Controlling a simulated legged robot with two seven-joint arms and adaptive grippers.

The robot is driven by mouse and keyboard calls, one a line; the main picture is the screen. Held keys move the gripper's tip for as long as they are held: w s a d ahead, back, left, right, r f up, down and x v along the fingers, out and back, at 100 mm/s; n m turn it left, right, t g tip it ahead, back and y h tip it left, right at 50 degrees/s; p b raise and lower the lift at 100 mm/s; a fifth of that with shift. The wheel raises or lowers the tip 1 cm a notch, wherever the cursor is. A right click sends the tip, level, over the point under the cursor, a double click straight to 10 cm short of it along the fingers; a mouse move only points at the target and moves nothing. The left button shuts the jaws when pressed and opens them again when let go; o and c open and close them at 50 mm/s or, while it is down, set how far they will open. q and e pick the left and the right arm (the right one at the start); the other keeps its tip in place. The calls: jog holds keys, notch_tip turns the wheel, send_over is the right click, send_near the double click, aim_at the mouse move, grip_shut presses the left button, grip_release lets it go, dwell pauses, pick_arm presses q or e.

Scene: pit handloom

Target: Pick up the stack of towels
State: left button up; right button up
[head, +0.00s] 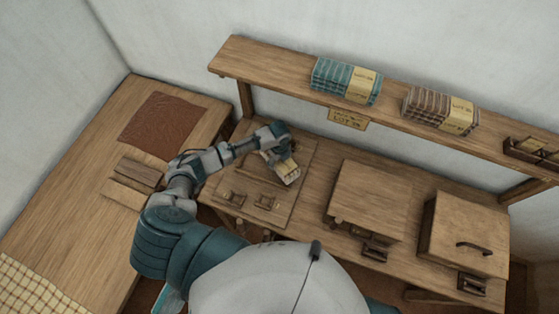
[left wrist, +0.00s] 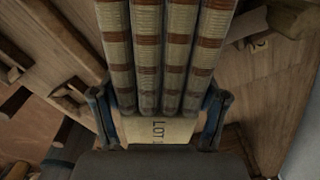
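A stack of towels (head: 289,173) with a pale band lies under my left gripper (head: 281,152), over the left board of the bench. In the left wrist view the stack (left wrist: 162,50) shows as several cream and brown striped folds side by side, with a band (left wrist: 160,129) lettered "LOT". The two fingers of my left gripper (left wrist: 160,115) stand on either side of the banded part, against its sides with no clear gap. I cannot tell whether the stack is clear of the board. My right gripper is not in view.
A shelf (head: 300,82) behind the bench holds a teal towel stack (head: 338,77) and a brown striped one (head: 425,104). A label (head: 347,119) hangs below. Wooden boxes (head: 370,200) (head: 465,235) stand to the right. A side table (head: 75,200) with brown cloth (head: 160,122) is left.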

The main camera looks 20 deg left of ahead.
pick_arm(q)
jog(key=c, duration=0.4)
jog(key=shift+c, duration=0.2)
jog(key=shift+w+r, duration=0.1)
jog(key=shift+r, duration=0.5)
notch_tip(320, 180, up, 2)
jog(key=shift+r, duration=0.15)
jog(key=s+d, duration=0.1)
jog(key=s, duration=0.4)
jog(key=s+d+r, duration=0.1)
jog(key=s, duration=0.4)
jog(key=s+d+b, duration=0.1)
jog(key=s, duration=0.4)
jog(key=shift+s+d+r, duration=0.2)
jog(key=shift+s+d, duration=0.1)
jog(key=shift+d, duration=0.1)
jog(key=w+a+r+n+b, duration=0.1)
jog(key=w+r+n+b, duration=0.1)
jog(key=w+r+n, duration=1.3)
jog(key=r+n, duration=0.1)
jog(key=n, duration=0.7)
jog(key=shift+w+n+b, duration=0.3)
jog(key=shift+w+b, duration=0.05)
jog(key=shift+b, duration=0.05)
